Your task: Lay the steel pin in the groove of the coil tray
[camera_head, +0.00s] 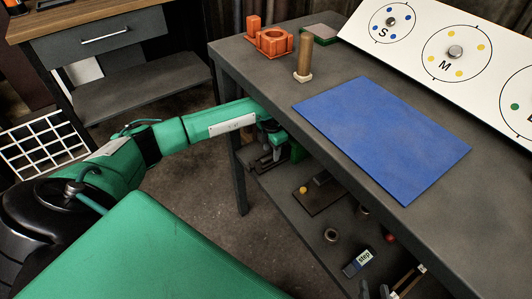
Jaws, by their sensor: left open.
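My left gripper (268,160) hangs just beyond the near left edge of the grey table, beside the lower shelf. Its jaws are open, and nothing shows clearly between them. A dark flat tray (322,198) lies on the lower shelf to its right, with a yellow ball and a small grey piece on it. I cannot tell whether this is the coil tray, and no groove shows. I cannot pick out the steel pin for sure.
On the tabletop (240,63) stand an orange fixture (272,41), a brown peg (304,55) and a blue mat (383,135). A marked white panel (420,25) is behind. The lower shelf holds a ring (331,235), a labelled box (357,263) and other small parts.

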